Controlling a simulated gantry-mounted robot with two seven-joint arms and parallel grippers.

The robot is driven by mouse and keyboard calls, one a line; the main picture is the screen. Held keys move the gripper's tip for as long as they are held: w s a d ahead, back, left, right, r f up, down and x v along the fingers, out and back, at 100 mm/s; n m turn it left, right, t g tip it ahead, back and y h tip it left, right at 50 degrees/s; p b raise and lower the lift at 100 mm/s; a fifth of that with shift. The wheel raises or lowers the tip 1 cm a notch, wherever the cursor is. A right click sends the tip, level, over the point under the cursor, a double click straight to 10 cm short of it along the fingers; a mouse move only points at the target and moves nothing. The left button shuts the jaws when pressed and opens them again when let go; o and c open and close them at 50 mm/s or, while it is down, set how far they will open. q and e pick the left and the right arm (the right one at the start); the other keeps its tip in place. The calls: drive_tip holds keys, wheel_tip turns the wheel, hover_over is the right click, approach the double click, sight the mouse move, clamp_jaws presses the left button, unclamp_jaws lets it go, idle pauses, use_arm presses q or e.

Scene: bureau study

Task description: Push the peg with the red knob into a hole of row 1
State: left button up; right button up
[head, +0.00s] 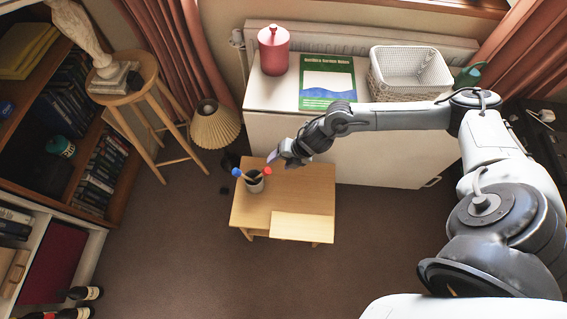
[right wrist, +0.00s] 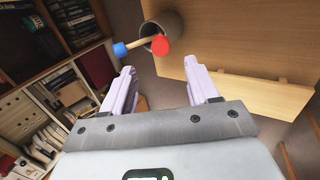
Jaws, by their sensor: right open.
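A peg with a red knob (head: 266,171) stands in a grey cup (head: 254,185) on a small wooden table (head: 250,213). A peg with a blue knob (head: 237,172) leans out of the same cup. In the right wrist view the red knob (right wrist: 160,45) and blue knob (right wrist: 120,50) show at the cup (right wrist: 173,26). My right gripper (head: 273,157) is open and empty, close to the red knob but apart from it; its two pale fingers (right wrist: 163,85) show in the wrist view. A paler board (head: 300,226) lies at the table's front right; no holes or rows can be made out.
A white cabinet (head: 375,150) stands behind the table, bearing a red canister (head: 273,50), a green book (head: 326,82) and a white basket (head: 409,72). A lamp (head: 215,127) and a stool (head: 130,85) stand left. The table's right part is clear.

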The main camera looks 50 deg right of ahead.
sight(268, 170)
drive_tip(key=b+x, duration=0.4)
drive_tip(key=x, duration=0.2)
drive_tip(key=shift+s+b, duration=0.1)
drive_tip(key=shift+b, duration=0.25)
drive_tip(key=shift+b+x, duration=1.25)
drive_tip(key=shift+x, duration=0.95)
clamp_jaws()
